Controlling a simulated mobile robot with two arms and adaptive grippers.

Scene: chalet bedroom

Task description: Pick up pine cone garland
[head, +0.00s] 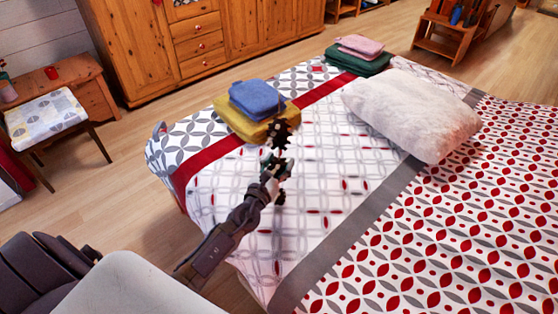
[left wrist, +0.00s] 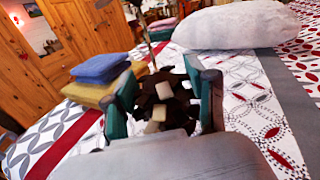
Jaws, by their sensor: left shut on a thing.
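The pine cone garland (head: 281,131) is dark brown with jagged edges. In the head view it shows above the left part of the bed, at the end of my left arm. My left gripper (head: 277,168) is shut on it. In the left wrist view the garland (left wrist: 172,108) sits between the two green fingers, with pale brown parts among the dark ones. The fingers and gripper body hide part of it. My right gripper is in neither view.
The bed (head: 330,215) has a patterned cover. Yellow and blue folded cloths (head: 258,100) lie just behind the garland. A white pillow (head: 415,112) lies to the right, and green and pink folded cloths (head: 358,58) farther back. A wooden cabinet (head: 200,45) and stool (head: 45,118) stand beyond.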

